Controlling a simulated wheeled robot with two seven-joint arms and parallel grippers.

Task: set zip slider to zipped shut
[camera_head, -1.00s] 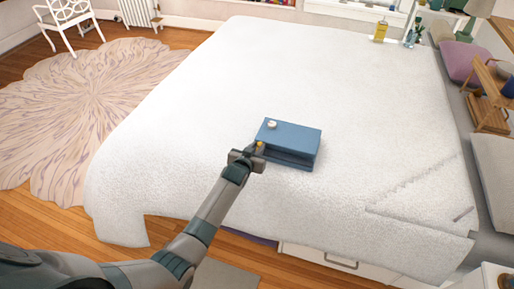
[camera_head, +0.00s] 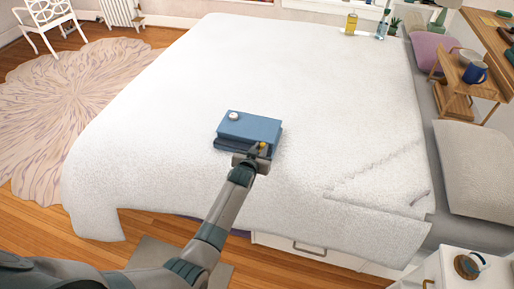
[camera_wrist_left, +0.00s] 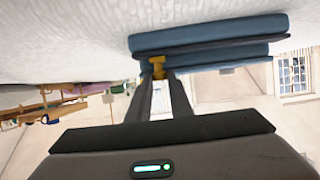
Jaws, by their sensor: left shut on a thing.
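A blue box-shaped case (camera_head: 250,127) lies on the white bed, with a dark seam along its near side and a small white round thing on top. The yellow zip slider (camera_head: 262,146) is at that near side, toward the right end. My left gripper (camera_head: 257,155) reaches it from the near side and is shut on it. In the left wrist view the case (camera_wrist_left: 210,34) spans the top, and the slider (camera_wrist_left: 157,68) sits between my left fingertips (camera_wrist_left: 160,78). The fingers partly hide the slider. My right gripper is not in view.
The white bed cover (camera_head: 150,130) is clear around the case. A wooden shelf (camera_head: 460,75) with a blue mug (camera_head: 475,72) stands at the right. A white nightstand (camera_head: 460,268) with a cup is at the lower right.

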